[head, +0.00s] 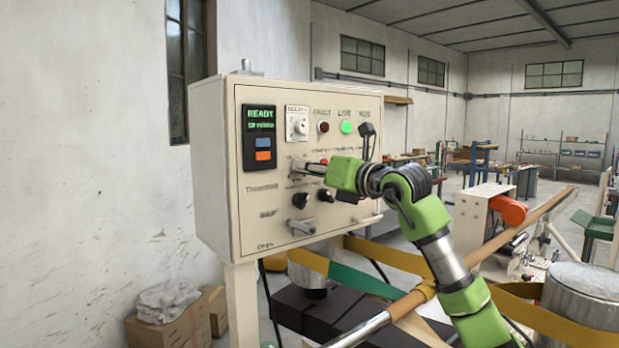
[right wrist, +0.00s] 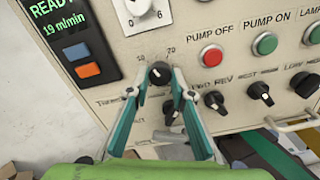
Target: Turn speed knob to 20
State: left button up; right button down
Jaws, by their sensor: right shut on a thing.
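The control panel (head: 330,215) is a cream box. In the right wrist view its speed knob (right wrist: 159,74) is small and black, with a printed scale above it showing 20 at the upper right. A white mark shows on the knob, but its exact reading is too small to tell. The dark display (right wrist: 62,30) reads READY and 19 m/min. My right gripper (right wrist: 161,79) has its two teal fingers shut on the knob, one on each side. In the head view my right gripper (head: 306,169) reaches the panel from the right and covers the knob. My left gripper is not in view.
A red button (right wrist: 210,56) and a green button (right wrist: 265,43) sit right of the knob. Several black selector knobs (right wrist: 260,92) lie below them. A brown bar (head: 500,240) and yellow belts (head: 400,258) are near my right arm. Boxes (head: 170,328) stand at the lower left.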

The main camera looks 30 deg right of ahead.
jog(key=m+b, duration=0.3)
jog(key=m, duration=0.9)
jog(key=shift+m, duration=0.3)
jog(key=shift+r, duration=0.1)
dwell(0.3)
jog(key=c, duration=1.8)
grip_release()
jog(key=shift+s, duration=0.1)
jog(key=s, duration=0.8)
jog(key=s+d, duration=0.1)
jog(key=s, duration=0.2)
jog(key=shift+s, duration=0.4)
